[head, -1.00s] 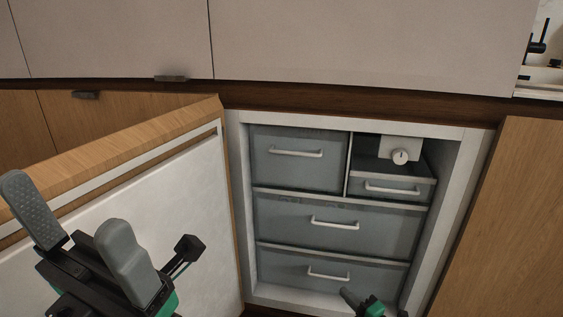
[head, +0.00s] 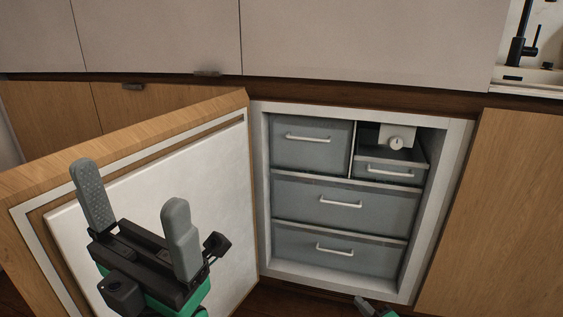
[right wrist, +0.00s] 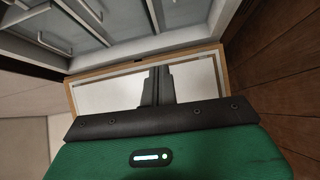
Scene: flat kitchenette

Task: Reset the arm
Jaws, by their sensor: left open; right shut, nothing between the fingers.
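My left gripper (head: 138,208) is open and empty, with its two grey fingers pointing up in front of the open door's white inner side. My right gripper shows only as a small tip (head: 362,302) at the bottom edge of the head view, below the drawers. In the right wrist view the right gripper's fingers (right wrist: 157,84) are together with nothing between them. The white-lined wooden door lies beyond them in that view.
The wooden door (head: 225,108) stands open at the left. The open cabinet (head: 258,190) holds several grey drawers (head: 340,205) with white handles and a small dial (head: 396,143). A counter with a black tap (head: 520,48) is at the upper right.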

